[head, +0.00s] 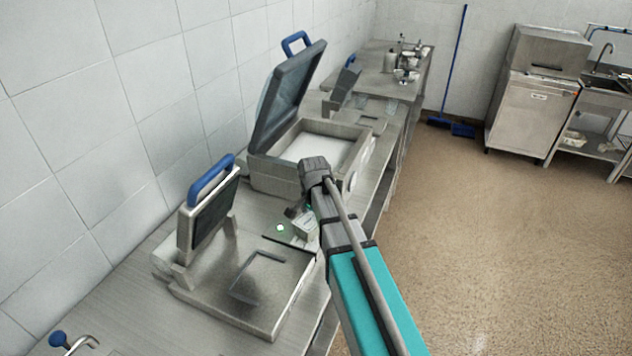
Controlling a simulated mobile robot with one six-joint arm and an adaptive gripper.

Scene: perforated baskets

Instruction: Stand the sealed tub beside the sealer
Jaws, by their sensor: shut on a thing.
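A small pale tub (305,229) is at my gripper (298,213), beyond the far right corner of the near sealer. My gripper is shut on it; my arm hides part of both. I cannot tell whether the tub touches the counter. The near sealer (225,300) is a steel machine with a rectangular opening in its bed. Its hinged head (214,213), with a blue handle, is raised. The tub's lid is too small to make out clearly.
Bottles and small items (403,62) stand at the far end.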

